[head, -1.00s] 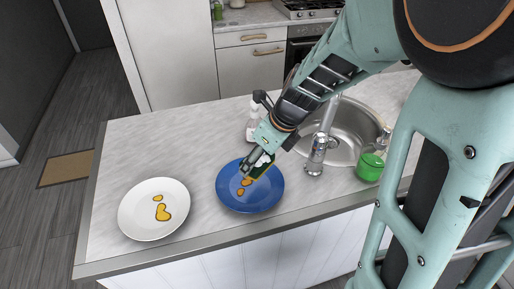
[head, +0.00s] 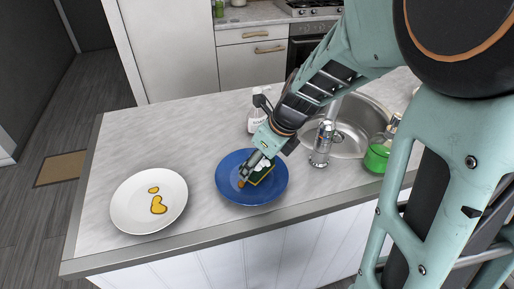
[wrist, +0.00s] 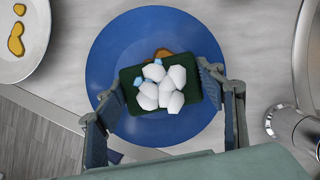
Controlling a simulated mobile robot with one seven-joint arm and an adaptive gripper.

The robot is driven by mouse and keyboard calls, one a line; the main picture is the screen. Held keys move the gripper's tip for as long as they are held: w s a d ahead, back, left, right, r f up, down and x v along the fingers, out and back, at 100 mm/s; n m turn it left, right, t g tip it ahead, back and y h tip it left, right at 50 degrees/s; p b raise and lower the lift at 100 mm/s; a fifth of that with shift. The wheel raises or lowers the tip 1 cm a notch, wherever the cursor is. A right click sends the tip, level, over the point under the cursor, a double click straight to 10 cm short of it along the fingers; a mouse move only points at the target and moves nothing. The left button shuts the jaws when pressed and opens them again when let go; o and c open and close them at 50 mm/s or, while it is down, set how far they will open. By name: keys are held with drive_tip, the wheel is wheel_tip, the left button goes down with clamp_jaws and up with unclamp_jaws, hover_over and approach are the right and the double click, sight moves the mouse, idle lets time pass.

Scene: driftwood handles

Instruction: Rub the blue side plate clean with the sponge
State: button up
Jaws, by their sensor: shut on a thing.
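The blue side plate (head: 262,197) lies on the counter, and it also fills the middle of the wrist view (wrist: 108,55). My gripper (head: 257,168) is over the plate, shut on the sponge (head: 262,177). In the wrist view the sponge (wrist: 188,128) is dark green with white lumps like foam on top, held between both fingers (wrist: 160,96). It looks low over the plate; whether it touches is hard to tell. An orange-brown stain (head: 241,184) shows on the plate beside the sponge. Part of a stain (wrist: 162,53) shows at the sponge's edge. The plate beneath the sponge is hidden.
A white plate (head: 130,208) with orange-yellow stains lies to the left. A pump bottle (head: 256,118) stands behind the blue plate. A tap (head: 322,145), a sink (head: 352,138) and a green container (head: 377,155) are to the right. The counter's back left is clear.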

drive_tip(key=shift+f+b, duration=0.5)
drive_tip(key=shift+f, duration=0.35)
idle(0.6)
drive_tip(key=shift+a, duration=0.1)
idle(0.4)
